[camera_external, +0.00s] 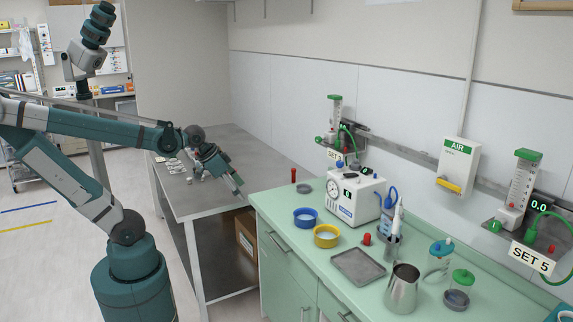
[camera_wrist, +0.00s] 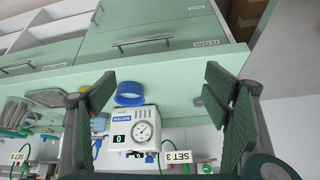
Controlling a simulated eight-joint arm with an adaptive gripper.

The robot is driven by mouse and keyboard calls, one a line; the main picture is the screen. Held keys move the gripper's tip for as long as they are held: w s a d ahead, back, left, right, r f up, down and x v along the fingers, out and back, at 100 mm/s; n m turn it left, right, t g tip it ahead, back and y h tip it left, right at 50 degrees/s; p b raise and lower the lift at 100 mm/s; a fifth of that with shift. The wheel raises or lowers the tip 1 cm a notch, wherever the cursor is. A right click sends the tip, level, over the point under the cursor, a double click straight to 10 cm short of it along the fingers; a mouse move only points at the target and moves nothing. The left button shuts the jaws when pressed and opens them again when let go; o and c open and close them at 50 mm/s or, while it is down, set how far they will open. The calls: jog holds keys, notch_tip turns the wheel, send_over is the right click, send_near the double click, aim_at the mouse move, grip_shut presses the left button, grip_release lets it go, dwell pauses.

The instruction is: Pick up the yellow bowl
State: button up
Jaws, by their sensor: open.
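The yellow bowl (camera_external: 326,238) sits upright on the green counter (camera_external: 355,292) in the external view, with a pale inside. A blue bowl (camera_external: 305,219) stands just behind and left of it. My gripper (camera_external: 238,188) is up and to the left of both bowls, near the metal table's end, apart from them. In the wrist view, my gripper (camera_wrist: 158,78) is open with nothing between its wide-spread fingers. The blue bowl (camera_wrist: 130,93) shows there between the fingers, farther off.
A white gauge box (camera_external: 355,196) stands behind the bowls. A metal table (camera_external: 205,196) adjoins the counter's left end.

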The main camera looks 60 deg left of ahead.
jog(key=w+d+r+m+g+h+p, duration=0.1)
jog(key=w+d+r+m+g+p, duration=0.2)
jog(key=w+d+p, duration=0.4)
jog(key=m+g+h+p, duration=0.3)
jog(key=m+p, duration=0.8)
jog(key=m, duration=0.2)
send_over(326, 234)
jog(key=s, duration=0.2)
notch_tip(326, 234, down, 7)
jog(key=shift+s+d, duration=0.2)
jog(key=shift+d, duration=0.05)
jog(key=shift+x, duration=1.25)
jog(key=shift+f, duration=0.1)
jog(key=shift+x, duration=2.55)
jog(key=shift+s, duration=0.15)
